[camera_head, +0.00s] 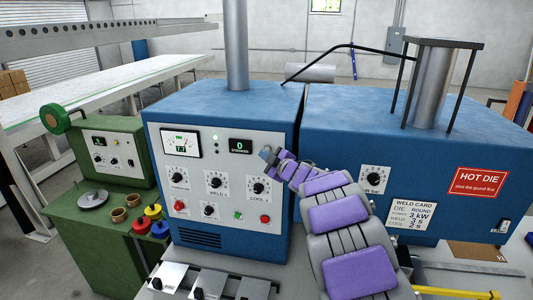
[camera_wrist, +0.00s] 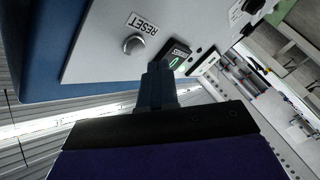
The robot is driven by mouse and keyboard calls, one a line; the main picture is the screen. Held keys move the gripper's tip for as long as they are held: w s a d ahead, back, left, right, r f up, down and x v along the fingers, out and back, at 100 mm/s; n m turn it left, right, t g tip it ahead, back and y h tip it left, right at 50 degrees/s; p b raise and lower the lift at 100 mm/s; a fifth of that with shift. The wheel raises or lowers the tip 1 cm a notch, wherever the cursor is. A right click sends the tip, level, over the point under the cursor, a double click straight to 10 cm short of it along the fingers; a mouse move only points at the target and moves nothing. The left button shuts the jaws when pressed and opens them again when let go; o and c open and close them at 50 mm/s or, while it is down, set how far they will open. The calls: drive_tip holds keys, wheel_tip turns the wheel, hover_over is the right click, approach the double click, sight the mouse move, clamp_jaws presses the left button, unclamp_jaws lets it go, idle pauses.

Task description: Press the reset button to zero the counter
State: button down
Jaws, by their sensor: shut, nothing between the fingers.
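The counter display (camera_head: 240,146) on the blue welder's light front panel reads a green 0. It also shows in the wrist view (camera_wrist: 174,58), partly covered by my fingers. The round metal reset button (camera_wrist: 133,44) is beside the RESET label (camera_wrist: 141,23) in the wrist view. In the head view the button is hidden behind my gripper. My gripper (camera_head: 266,152) is shut and empty, close to the panel just right of the counter. In the wrist view its fingertips (camera_wrist: 158,66) appear beside the button; I cannot tell whether they touch the panel.
Below the counter are the WELD knob (camera_head: 215,182), COOL knob (camera_head: 258,188), green button (camera_head: 238,216) and red button (camera_head: 265,219). A gauge (camera_head: 181,143) is at left. A HOT DIE sign (camera_head: 479,183) marks the right blue housing. A green cabinet (camera_head: 95,225) stands left.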

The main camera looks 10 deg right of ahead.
drive_tip(key=shift+s, duration=0.15)
drive_tip(key=s, duration=0.1)
drive_tip(key=s+a+b, duration=0.1)
drive_tip(key=s, duration=0.1)
drive_tip(key=s+a+b, duration=0.1)
drive_tip(key=shift+s, duration=0.25)
idle(0.4)
drive_tip(key=shift+d, duration=0.1)
